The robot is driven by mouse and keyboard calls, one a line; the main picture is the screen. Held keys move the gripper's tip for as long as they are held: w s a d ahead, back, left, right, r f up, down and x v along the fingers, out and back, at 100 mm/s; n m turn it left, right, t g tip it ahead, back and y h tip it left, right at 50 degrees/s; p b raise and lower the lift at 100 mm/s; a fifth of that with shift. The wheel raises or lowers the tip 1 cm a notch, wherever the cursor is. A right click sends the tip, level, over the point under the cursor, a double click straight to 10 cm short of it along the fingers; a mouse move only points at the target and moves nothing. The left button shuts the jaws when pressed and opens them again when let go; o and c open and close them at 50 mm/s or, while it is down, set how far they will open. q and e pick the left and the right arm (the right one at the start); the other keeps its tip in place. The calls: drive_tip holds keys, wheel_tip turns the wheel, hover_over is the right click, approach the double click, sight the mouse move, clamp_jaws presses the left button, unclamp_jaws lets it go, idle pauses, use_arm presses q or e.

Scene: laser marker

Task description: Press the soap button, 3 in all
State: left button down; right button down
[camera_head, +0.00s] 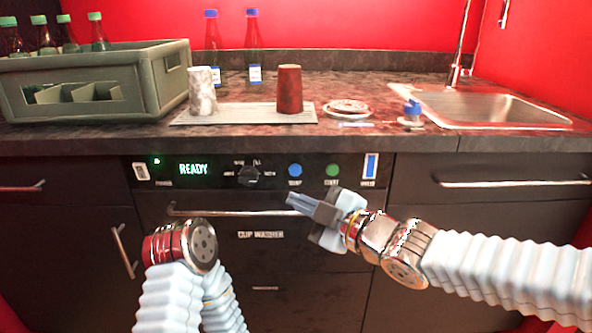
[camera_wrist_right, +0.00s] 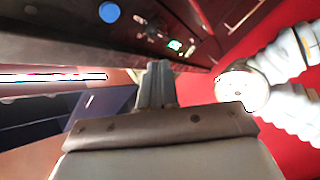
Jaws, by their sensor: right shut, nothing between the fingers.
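The soap button (camera_head: 295,170) is a round blue button on the black cup washer panel (camera_head: 218,171). In the right wrist view a blue round button (camera_wrist_right: 109,12) shows at the top edge. My right gripper (camera_head: 290,198) is shut and empty, in front of the washer and just below the blue button in the head view. Its closed fingers (camera_wrist_right: 157,68) also show in the wrist view, apart from the button. My left arm (camera_head: 180,246) shows at the lower left, but its gripper is not visible.
A green button (camera_head: 332,170) sits right of the blue one, and a dial (camera_head: 250,175) sits left. The display (camera_head: 194,169) reads READY. A metal handle bar (camera_head: 225,212) runs below the panel. Cups, a crate (camera_head: 165,78) and a sink (camera_head: 500,108) are on the counter above.

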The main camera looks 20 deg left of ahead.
sight(295, 170)
drive_tip(key=shift+w+a+p, duration=0.4)
drive_tip(key=shift+w+p, duration=0.25)
drive_tip(key=shift+w, duration=0.65)
drive_tip(key=shift+w+a+p, duration=0.35)
drive_tip(key=shift+w+p, duration=0.3)
drive_tip(key=shift+w, duration=0.6)
drive_tip(key=shift+w+a+p, duration=0.4)
drive_tip(key=shift+w+p, duration=0.25)
drive_tip(key=shift+w, duration=0.65)
drive_tip(key=shift+w, duration=0.15)
drive_tip(key=shift+w+a, duration=0.1)
drive_tip(key=shift+w, duration=0.15)
drive_tip(key=shift+w+a+p, duration=0.1)
drive_tip(key=shift+w+p, duration=0.25)
drive_tip(key=shift+p, duration=0.15)
drive_tip(key=shift+s, duration=0.1)
drive_tip(key=shift+s+f+b, duration=0.1)
drive_tip(key=shift+s+b, duration=0.1)
drive_tip(key=shift+b, duration=0.2)
drive_tip(key=shift+s+d+b, duration=0.25)
drive_tip(key=shift+s+b, duration=0.05)
drive_tip(key=shift+s, duration=0.15)
